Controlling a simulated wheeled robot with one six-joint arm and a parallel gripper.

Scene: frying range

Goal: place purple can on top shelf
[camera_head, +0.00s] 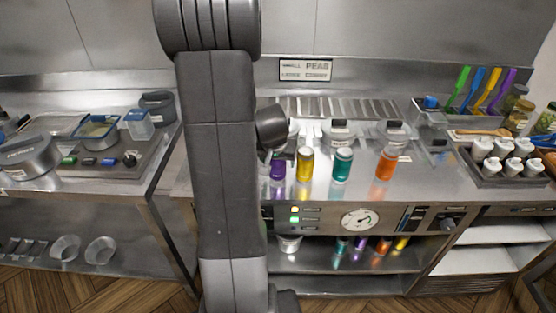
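A purple can (277,169) with a pale top is on the upper steel surface (335,190), just right of my arm and partly hidden by it. It is at the left end of a row with a yellow can (305,165), a teal can (342,165) and an orange can (386,165). Another purple can (360,243) is on the lower shelf (320,262), among teal, orange and yellow cans. My dark wrist is just above and behind the upper purple can. My fingertips are not clearly visible, so I cannot tell whether they touch it.
A gauge (360,219) and control panel front the counter between the two levels. Lidded containers (340,133) stand behind the upper cans. A rack of white shakers (498,160) and coloured utensils (480,90) are at right. A separate counter with pans (28,158) is at left.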

